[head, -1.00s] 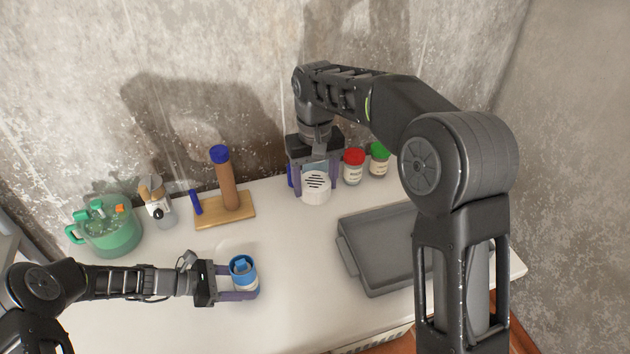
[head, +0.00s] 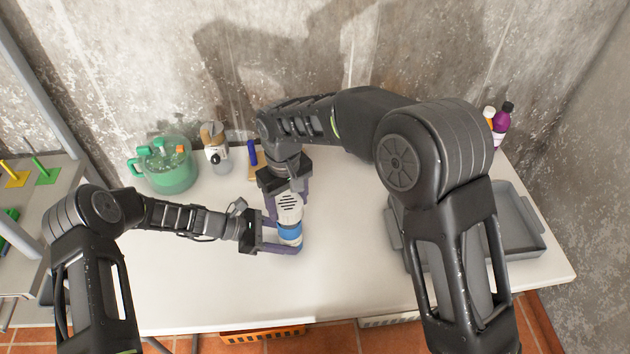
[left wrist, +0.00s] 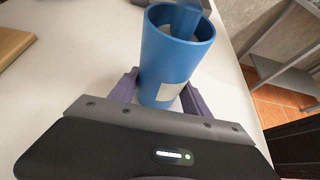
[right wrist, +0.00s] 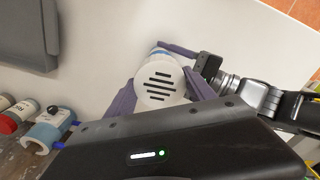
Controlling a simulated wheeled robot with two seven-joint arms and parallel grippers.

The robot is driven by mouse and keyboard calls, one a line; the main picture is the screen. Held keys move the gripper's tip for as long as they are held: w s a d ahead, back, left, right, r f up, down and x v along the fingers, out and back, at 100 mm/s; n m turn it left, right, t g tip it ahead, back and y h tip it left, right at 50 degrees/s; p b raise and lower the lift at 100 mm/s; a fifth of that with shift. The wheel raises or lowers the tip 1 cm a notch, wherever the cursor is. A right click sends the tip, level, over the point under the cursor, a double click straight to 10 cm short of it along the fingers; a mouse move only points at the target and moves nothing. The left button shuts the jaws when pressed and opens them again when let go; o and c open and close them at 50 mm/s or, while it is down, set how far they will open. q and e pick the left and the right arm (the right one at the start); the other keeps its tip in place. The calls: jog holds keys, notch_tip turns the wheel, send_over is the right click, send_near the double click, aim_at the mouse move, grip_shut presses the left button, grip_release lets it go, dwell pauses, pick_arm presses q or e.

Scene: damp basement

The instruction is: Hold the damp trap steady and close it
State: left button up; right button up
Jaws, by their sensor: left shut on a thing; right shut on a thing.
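The damp trap is in two parts, a blue cup (head: 290,234) with a white label and a white slotted lid (head: 288,207). My left gripper (head: 283,247) is shut around the cup, which stands upright low at the tabletop. In the left wrist view the cup (left wrist: 168,70) has an open mouth with a blue piece inside. My right gripper (head: 288,190) is shut on the lid and holds it above the cup. The right wrist view shows the lid's slots (right wrist: 160,82) from above. The gap between lid and cup is hidden.
A grey tray (head: 522,225) lies at the right, partly behind my right arm. Purple and orange bottles (head: 503,122) stand at the back right. The white table's (head: 350,220) middle is clear.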

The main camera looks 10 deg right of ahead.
aim_at(290, 233)
jog(key=shift+w+a, duration=0.1)
jog(key=shift+w, duration=0.2)
jog(key=shift+f, duration=1.5)
jog(key=shift+f, duration=0.2)
jog(key=shift+f, duration=0.35)
jog(key=shift+f, duration=0.3)
dwell(0.4)
